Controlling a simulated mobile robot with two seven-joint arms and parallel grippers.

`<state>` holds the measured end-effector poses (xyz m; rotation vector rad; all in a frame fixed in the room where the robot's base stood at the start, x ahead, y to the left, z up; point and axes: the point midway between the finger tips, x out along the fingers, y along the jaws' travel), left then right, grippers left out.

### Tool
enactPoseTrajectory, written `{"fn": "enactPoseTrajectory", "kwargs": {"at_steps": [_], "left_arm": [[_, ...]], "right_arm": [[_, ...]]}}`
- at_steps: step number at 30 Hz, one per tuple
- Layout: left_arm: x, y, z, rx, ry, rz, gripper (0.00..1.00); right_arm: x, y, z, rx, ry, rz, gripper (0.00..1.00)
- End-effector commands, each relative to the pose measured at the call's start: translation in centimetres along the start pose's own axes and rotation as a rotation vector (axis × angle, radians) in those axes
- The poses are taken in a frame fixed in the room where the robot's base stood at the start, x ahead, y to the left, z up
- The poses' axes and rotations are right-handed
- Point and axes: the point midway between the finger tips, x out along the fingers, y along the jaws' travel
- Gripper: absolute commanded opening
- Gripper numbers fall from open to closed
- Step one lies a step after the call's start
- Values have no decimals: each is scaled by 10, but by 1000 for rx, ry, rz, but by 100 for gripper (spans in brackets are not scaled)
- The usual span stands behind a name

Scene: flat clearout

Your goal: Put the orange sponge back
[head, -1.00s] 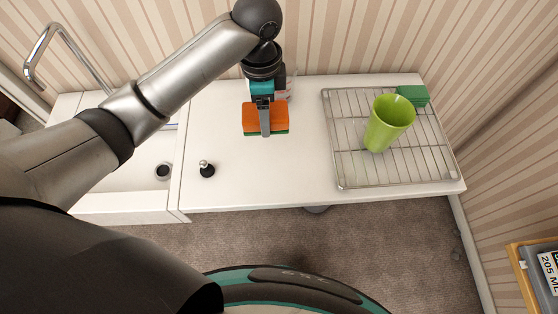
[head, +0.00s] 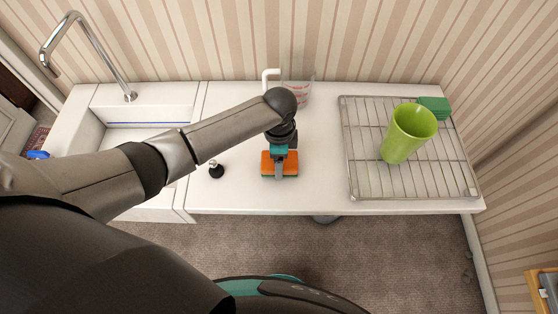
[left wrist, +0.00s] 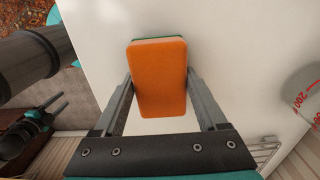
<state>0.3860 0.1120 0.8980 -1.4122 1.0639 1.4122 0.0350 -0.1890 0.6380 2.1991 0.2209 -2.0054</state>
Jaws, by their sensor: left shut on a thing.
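The orange sponge (head: 268,164) has a green underside strip. My left gripper (head: 279,171) is shut on it, above the white counter's middle near its front edge. In the left wrist view the orange sponge (left wrist: 158,70) sits between the two fingers of the left gripper (left wrist: 160,84). The gap below the sponge is hard to judge. A dark two-pronged part at the lower left of the wrist view looks like my right gripper (left wrist: 52,108); its opening is unclear.
A wire rack (head: 352,160) on the right holds a green cup (head: 408,135) and a green block (head: 434,105). A clear measuring jug (head: 298,94) stands at the back. A small black stopper-like object (head: 216,171) is left of the sponge. The sink and tap (head: 100,55) are left.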

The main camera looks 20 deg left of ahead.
Motion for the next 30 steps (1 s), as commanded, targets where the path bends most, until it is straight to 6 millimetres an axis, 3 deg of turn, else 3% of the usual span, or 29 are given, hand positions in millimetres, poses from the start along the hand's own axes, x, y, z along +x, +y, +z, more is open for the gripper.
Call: {"fn": "enactPoseTrajectory", "kwargs": {"at_steps": [13,14,20,30], "left_arm": [[9,0,0,1,0,0,22],[8,0,0,1,0,0,77],[8,0,0,1,0,0,99],[2,0,0,1,1,-2,100]], "right_arm": [[3,0,1,1,0,1,50],[2,0,1,1,0,1,50],[2,0,1,1,0,1,50],[0,0,0,1,-1,1,50]]}}
